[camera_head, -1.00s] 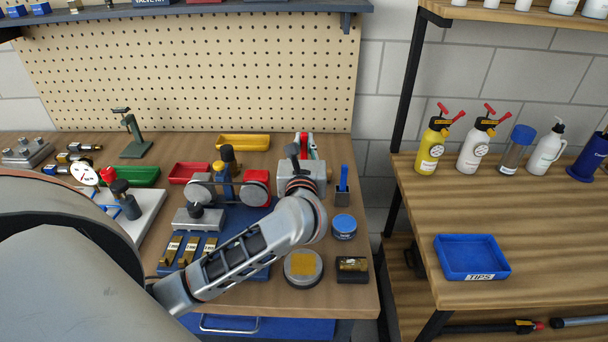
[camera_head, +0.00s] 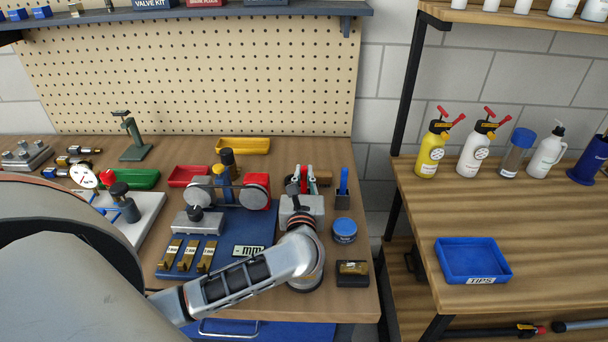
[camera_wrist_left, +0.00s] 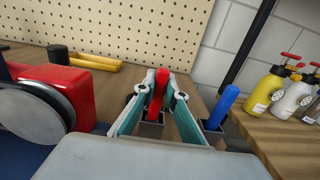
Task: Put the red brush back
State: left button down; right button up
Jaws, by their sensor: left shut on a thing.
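The red brush (camera_wrist_left: 158,92) is upright between the two fingers of my left gripper (camera_wrist_left: 160,98) in the left wrist view. My left gripper (camera_head: 304,174) is shut on its handle; a bit of red shows between the fingers in the head view. A dark square holder (camera_wrist_left: 152,129) is at the brush's lower end; I cannot tell whether the brush is fully seated in it. Just to the right, a blue brush (camera_head: 344,178) stands in its own dark holder (camera_head: 342,201); it also shows in the left wrist view (camera_wrist_left: 224,104). My right gripper is not in view.
A blue-lidded jar (camera_head: 344,230) and a dark box (camera_head: 352,273) stand near the bench's right edge. A red-and-grey roller device (camera_head: 254,194) sits left of the gripper. A yellow tray (camera_head: 243,146) lies behind. A gap separates this bench from the right one.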

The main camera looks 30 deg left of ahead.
pick_arm(q)
jog(key=shift+f, duration=0.15)
jog(key=c, duration=2.1)
grip_release()
jog(key=b+v, duration=0.1)
jog(key=v, duration=0.7)
jog(key=shift+w, duration=0.1)
